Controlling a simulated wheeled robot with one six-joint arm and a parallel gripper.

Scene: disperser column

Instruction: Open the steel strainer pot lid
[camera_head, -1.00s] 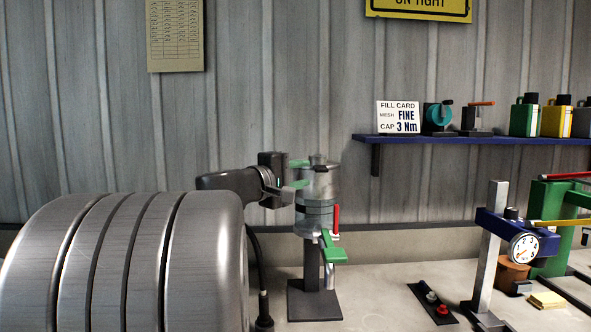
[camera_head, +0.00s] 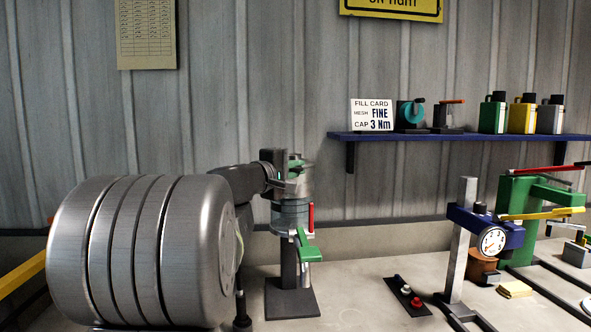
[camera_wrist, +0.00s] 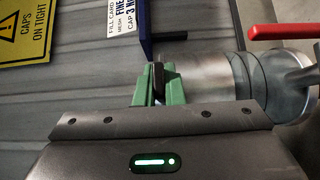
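The steel strainer pot (camera_head: 294,188) stands upright on a post with a dark square base. A green lever (camera_head: 304,246) and a red handle (camera_head: 311,216) are at its lower side. In the wrist view the pot (camera_wrist: 205,75) lies sideways, its lid end to the left. My gripper (camera_head: 294,164) reaches it from the left at lid height. In the wrist view the green fingers of my gripper (camera_wrist: 158,88) are close together on both sides of a dark handle piece (camera_wrist: 158,75) at the lid end. The lid looks closed, but my gripper hides much of it.
A large ribbed metal cylinder (camera_head: 140,250) fills the left foreground; I cannot tell whether it is mine. A blue shelf (camera_head: 450,137) holds several bottles. A stand with a gauge (camera_head: 492,241) and a switch box (camera_head: 408,296) are to the right.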

